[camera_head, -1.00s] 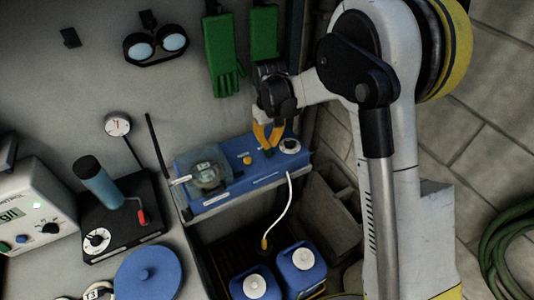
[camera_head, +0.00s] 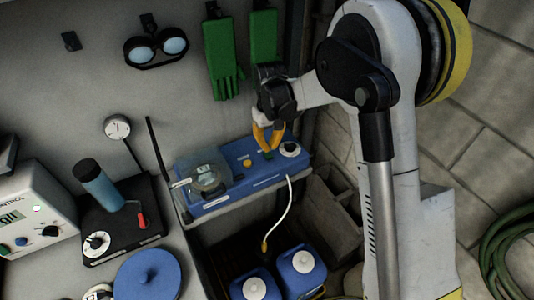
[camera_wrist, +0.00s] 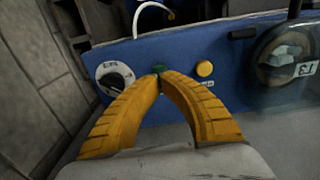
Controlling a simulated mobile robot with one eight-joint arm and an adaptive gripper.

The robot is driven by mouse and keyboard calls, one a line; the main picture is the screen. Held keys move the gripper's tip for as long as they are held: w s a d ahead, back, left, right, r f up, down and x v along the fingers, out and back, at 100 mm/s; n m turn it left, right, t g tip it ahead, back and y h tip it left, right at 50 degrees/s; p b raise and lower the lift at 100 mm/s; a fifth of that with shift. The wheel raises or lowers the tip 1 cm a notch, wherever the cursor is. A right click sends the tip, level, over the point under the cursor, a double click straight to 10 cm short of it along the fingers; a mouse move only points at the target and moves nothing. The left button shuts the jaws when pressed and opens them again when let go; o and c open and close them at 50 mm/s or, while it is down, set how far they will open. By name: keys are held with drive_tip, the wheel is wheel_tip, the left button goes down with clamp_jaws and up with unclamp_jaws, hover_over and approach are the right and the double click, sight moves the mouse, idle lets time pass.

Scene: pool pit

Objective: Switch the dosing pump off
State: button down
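The dosing pump is a blue box (camera_head: 230,188) with a clear round pump head, a yellow button (camera_head: 247,162), a white-ringed dial (camera_head: 290,149) and a small green switch (camera_head: 268,154). In the wrist view the switch (camera_wrist: 158,70) sits between the dial (camera_wrist: 115,77) and the yellow button (camera_wrist: 205,69). My gripper (camera_head: 267,148) has yellow fingers and is over the pump's face. In the wrist view its fingertips (camera_wrist: 161,78) are drawn together right at the switch, partly covering it. I cannot tell whether they touch it. Nothing shows held between them.
A white hose (camera_head: 282,215) runs from the pump towards two blue canisters (camera_head: 303,268) below. Left are a black stand with a blue-grey cylinder (camera_head: 98,185) and a white control unit (camera_head: 32,215). Green gloves (camera_head: 222,60) and goggles (camera_head: 157,48) hang behind.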

sight(269, 156)
drive_tip(key=shift+f+b, duration=1.7)
drive_tip(key=shift+f, duration=0.45)
idle(1.0)
drive_tip(key=shift+r, duration=0.1)
drive_tip(key=shift+r+p, duration=2.05)
drive_tip(key=shift+r, duration=1.4)
drive_tip(key=shift+s+d+r, duration=0.1)
drive_tip(key=s+d+r+m+t+b, duration=0.2)
drive_tip(key=s+d+r+b, duration=0.25)
drive_tip(key=s, duration=0.35)
drive_tip(key=s+d+r+m+t+b, duration=0.1)
drive_tip(key=s+d+r+t+b, duration=0.3)
drive_tip(key=s, duration=0.5)
drive_tip(key=s+d+f+m+t+b, duration=0.1)
drive_tip(key=s+d+f, duration=0.2)
drive_tip(key=s, duration=0.4)
drive_tip(key=shift+s+d+f+m+b, duration=0.25)
drive_tip(key=shift+s+d+m+b, duration=0.05)
